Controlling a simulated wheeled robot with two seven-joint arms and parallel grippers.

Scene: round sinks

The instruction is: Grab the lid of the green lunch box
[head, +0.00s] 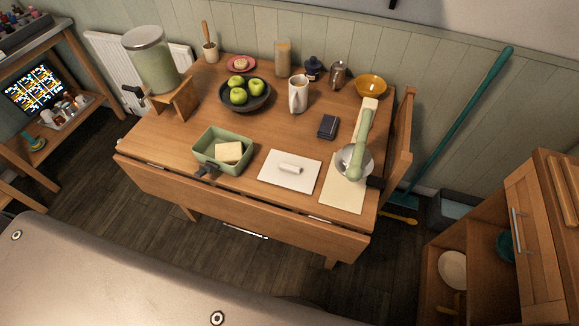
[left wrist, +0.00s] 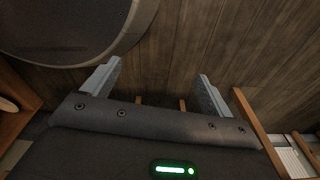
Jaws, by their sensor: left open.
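The green lunch box (head: 211,137) stands open on the left front part of the wooden table in the head view. A pale block (head: 229,152) lies in it. A white flat rectangular piece with a raised white handle (head: 290,168), which looks like the lid, lies on the table to its right, apart from the box. My left gripper (left wrist: 160,76) shows in the left wrist view, open and empty, over dark floor planks. Neither the box nor the lid is in that view. No gripper can be made out in the head view.
Behind are a dark bowl of green apples (head: 262,101), a white mug (head: 298,94) and a dark small box (head: 328,127). A dispenser (head: 152,62) stands back left.

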